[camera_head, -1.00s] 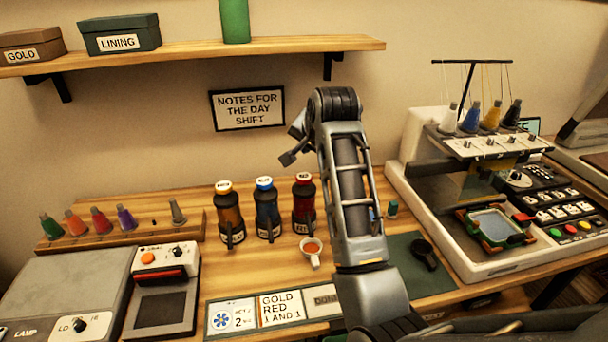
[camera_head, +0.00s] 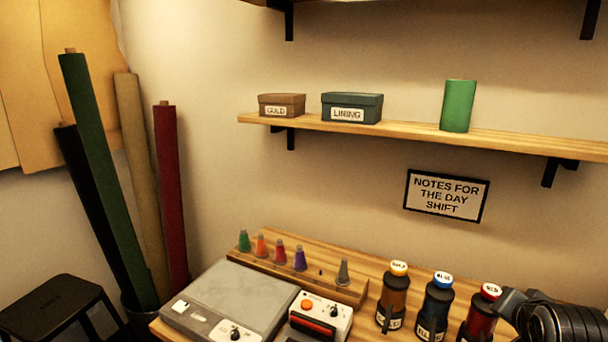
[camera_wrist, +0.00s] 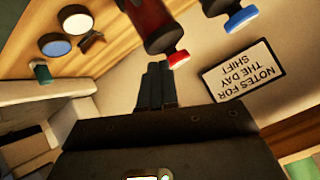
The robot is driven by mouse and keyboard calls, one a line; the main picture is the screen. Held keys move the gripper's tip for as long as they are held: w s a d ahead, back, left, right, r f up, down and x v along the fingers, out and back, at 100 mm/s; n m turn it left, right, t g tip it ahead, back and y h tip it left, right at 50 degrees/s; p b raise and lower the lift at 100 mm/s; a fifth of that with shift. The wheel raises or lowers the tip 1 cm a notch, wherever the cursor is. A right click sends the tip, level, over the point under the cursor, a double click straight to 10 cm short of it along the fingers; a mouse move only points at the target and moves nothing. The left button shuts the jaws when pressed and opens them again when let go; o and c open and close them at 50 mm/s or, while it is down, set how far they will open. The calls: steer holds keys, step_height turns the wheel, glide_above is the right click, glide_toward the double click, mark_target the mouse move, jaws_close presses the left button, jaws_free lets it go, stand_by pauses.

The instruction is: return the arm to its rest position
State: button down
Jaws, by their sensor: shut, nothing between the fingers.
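My arm shows only at the lower right corner of the head view, folded in front of the red-capped bottle (camera_head: 478,315). In the wrist view my gripper (camera_wrist: 157,70) has its two dark fingers together with nothing between them. Its fingertips appear near the red-capped bottle (camera_wrist: 150,22) and the wall sign (camera_wrist: 243,75); I cannot tell the exact gap. Most of the arm is outside the head view.
Blue-capped (camera_head: 435,308) and gold bottles (camera_head: 393,298) stand beside the red one. A spool rack (camera_head: 300,272) and grey lamp box (camera_head: 225,300) are left. A shelf (camera_head: 400,130) hangs above. Fabric rolls (camera_head: 95,170) and a black stool (camera_head: 50,305) stand at far left.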

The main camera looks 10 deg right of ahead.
steer(key=s+a+f+n+t+y, duration=0.1)
steer(key=s+a+f+n, duration=0.25)
steer(key=s, duration=0.35)
steer(key=s+a+f+n+t, duration=0.1)
steer(key=s+a+f+n, duration=0.1)
steer(key=s+a, duration=0.4)
steer(key=s+a+f+n+t+y, duration=0.1)
steer(key=s+a+f+n, duration=0.15)
steer(key=s, duration=0.55)
steer(key=s+a+r+n+t+y, duration=0.1)
steer(key=s+a+r, duration=0.4)
steer(key=s, duration=0.4)
steer(key=s+a+r+n+t+y, duration=0.1)
steer(key=s+a+r+n+y, duration=0.1)
steer(key=s+a+r, duration=0.3)
steer(key=s, duration=0.4)
steer(key=shift+s+a+r+t, duration=0.15)
steer(key=shift+s+a+t, duration=0.15)
steer(key=shift+a, duration=0.1)
